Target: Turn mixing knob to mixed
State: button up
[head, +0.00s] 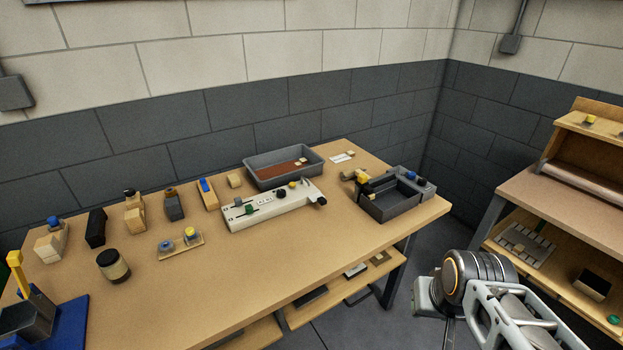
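A white control panel (268,208) lies on the wooden workbench (240,290). My arm (480,285) shows at the lower right, in front of the bench's right end and well apart from the panel. Its gripper fingers cannot be made out.
A grey tray (250,168) with reddish-brown content stands behind the panel. A dark bin (388,212) stands at the right end. Wooden blocks, a jar (113,265) and a blue-based device (45,320) are left. The bench front is clear. A shelf unit (560,200) stands right.

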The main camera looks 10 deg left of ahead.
aim_at(282, 193)
jog(key=z, duration=0.05)
jog(key=i, duration=0.7)
jog(key=u, duration=0.85)
jog(key=i, duration=0.5)
jog(key=u, duration=0.55)
